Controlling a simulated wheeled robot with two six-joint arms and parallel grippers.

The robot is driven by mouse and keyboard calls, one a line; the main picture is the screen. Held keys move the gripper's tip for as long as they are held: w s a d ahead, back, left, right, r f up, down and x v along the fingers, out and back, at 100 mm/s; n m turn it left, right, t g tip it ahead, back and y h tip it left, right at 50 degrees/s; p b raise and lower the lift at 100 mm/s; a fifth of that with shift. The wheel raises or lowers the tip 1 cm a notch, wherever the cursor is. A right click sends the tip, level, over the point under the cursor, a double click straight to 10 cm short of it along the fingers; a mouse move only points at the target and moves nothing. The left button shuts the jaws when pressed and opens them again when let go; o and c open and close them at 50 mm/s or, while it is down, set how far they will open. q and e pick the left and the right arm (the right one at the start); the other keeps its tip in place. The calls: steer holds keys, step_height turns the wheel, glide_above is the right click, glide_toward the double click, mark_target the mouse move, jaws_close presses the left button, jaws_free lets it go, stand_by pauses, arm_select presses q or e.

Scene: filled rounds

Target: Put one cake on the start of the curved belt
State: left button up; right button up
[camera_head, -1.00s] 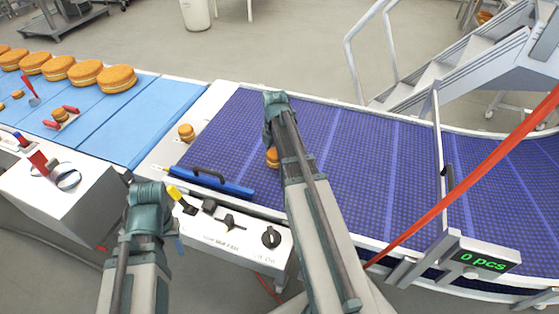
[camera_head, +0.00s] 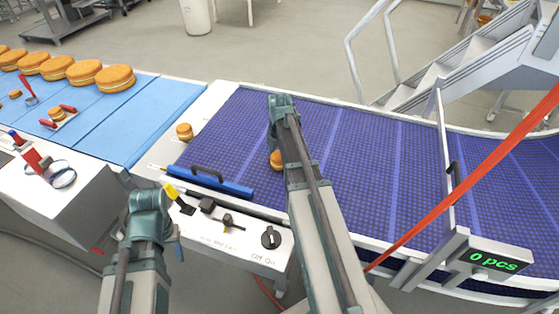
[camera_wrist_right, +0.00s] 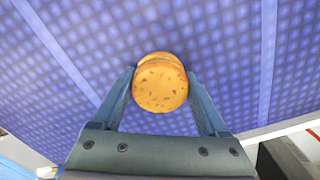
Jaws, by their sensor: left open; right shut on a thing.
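The curved belt (camera_head: 350,150) is purple-blue with lighter cross bars; its start is at the left. My right gripper (camera_wrist_right: 159,73) is shut on a small round golden cake (camera_wrist_right: 160,84), one finger on each side, over the belt near its start. In the head view this cake (camera_head: 277,160) shows partly behind my right arm; whether it touches the belt I cannot tell. Another small cake (camera_head: 184,131) sits on the white strip beside the belt's start. My left gripper (camera_head: 178,250) is open, low in front of the control box, mostly hidden by its wrist.
A blue bar with a black handle (camera_head: 208,182) lies at the belt's near left edge. A control box (camera_head: 235,240) with switches stands in front. Large cakes (camera_head: 115,78) line a light blue surface at left. A red strap (camera_head: 475,178) and counter (camera_head: 490,260) reading "0 pcs" are right.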

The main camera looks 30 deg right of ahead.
mark_target(279, 156)
steer(key=shift+f, duration=0.15)
steer(key=o, duration=0.8)
steer(key=shift+c, duration=0.2)
step_height(279, 156, up, 12)
steer(key=p, duration=1.2)
steer(key=shift+r, duration=0.2)
